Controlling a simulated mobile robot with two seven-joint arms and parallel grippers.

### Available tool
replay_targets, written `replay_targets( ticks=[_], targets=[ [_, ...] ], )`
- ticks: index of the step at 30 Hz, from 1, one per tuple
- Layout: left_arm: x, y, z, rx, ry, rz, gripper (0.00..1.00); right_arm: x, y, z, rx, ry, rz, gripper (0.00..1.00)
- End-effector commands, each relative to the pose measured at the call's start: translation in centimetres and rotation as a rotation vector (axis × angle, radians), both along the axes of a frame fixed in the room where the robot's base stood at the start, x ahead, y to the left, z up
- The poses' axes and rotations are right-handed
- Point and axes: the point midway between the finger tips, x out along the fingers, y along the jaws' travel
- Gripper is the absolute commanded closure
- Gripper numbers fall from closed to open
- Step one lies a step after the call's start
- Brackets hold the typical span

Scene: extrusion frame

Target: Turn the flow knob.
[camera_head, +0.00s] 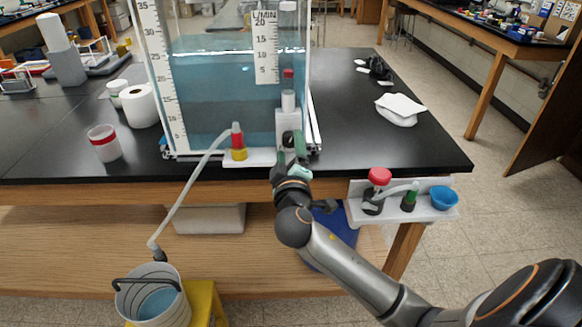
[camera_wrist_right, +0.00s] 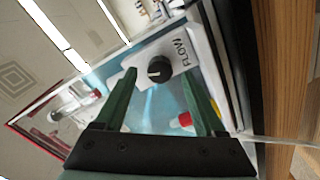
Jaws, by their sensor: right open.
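The flow knob is a round black dial with a pale pointer mark, on a white block labelled FLOW (camera_wrist_right: 181,48). In the right wrist view the knob (camera_wrist_right: 159,69) lies just beyond and between the tips of my right gripper's green fingers (camera_wrist_right: 160,78). The fingers are spread and I see no contact with the knob. In the head view my right gripper (camera_head: 291,152) is right in front of the white block (camera_head: 288,119) at the tank's lower right, partly covering the knob. My left gripper is not in view.
The clear tank (camera_head: 215,95) of blue water stands on the black bench (camera_head: 350,150). A red and yellow fitting (camera_head: 238,141) with a hose (camera_head: 185,190) is left of the gripper. A white shelf (camera_head: 425,208) with small items is at the bench's front right. A bucket (camera_head: 152,300) stands below.

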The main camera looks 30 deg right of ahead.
Motion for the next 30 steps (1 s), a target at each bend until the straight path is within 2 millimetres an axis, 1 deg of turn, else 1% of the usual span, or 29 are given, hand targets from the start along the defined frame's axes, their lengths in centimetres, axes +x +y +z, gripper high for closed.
replay_targets(
  ticks=[9, 12, 15, 20, 30],
  targets=[
    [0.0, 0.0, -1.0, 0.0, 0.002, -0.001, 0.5, -5.9, 3.7, -0.3, 0.006, 0.004, 0.002, 0.29],
    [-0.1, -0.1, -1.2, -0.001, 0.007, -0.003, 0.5, -7.4, 4.5, -0.2, 0.006, 0.003, -0.001, 0.29],
    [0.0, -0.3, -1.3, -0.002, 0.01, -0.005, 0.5, -8.5, 5.2, -0.2, 0.003, 0.003, 0.0, 0.29],
    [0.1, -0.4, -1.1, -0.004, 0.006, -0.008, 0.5, -9.3, 5.7, -0.1, 0.002, 0.001, -0.001, 0.29],
    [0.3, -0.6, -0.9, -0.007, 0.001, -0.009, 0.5, -9.3, 5.7, 0.0, 0.001, 0.002, -0.001, 0.29]
  ],
)
